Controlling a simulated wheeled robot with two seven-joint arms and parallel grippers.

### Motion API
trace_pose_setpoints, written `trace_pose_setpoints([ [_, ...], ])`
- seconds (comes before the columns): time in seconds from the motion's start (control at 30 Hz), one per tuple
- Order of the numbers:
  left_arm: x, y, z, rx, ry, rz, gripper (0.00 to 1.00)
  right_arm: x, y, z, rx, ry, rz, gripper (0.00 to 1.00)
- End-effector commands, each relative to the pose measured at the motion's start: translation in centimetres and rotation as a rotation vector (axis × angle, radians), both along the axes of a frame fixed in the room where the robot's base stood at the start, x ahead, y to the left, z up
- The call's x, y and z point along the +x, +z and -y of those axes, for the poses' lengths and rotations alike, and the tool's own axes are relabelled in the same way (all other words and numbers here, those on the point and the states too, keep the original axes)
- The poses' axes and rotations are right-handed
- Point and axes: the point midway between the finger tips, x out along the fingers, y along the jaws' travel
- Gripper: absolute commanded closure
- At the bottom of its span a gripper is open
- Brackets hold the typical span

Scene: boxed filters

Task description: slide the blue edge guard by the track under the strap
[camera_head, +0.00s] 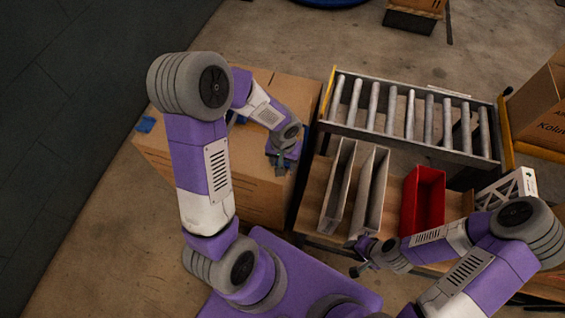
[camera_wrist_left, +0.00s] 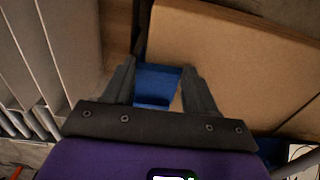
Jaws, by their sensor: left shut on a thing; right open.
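A large brown cardboard box (camera_head: 200,163) stands left of the roller track (camera_head: 400,112). My left gripper (camera_head: 282,165) is at the box's right top edge, on the track side. In the left wrist view its fingers (camera_wrist_left: 157,72) are shut on a blue edge guard (camera_wrist_left: 154,88), which lies at the edge of the box (camera_wrist_left: 230,60). Another blue edge guard (camera_head: 146,124) sits at the box's far left edge. I cannot clearly make out a strap. My right gripper (camera_head: 363,262) is open and empty, low in front of the bins.
Two narrow grey bins (camera_head: 354,190) and a red bin (camera_head: 424,200) stand on a wooden table (camera_head: 312,200) right of the box. A brown carton (camera_head: 540,105) is at the far right. The floor behind the box is clear.

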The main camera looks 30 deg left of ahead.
Motion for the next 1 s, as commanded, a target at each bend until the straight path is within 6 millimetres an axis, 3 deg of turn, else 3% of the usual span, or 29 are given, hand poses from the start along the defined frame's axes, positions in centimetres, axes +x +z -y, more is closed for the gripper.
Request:
trace_pose_setpoints([
  [1.0, 4.7, 0.0, -1.2, 0.000, 0.001, -0.001, 0.74, 0.0, 1.4, 0.0, 0.000, 0.000, 0.000, 0.57],
])
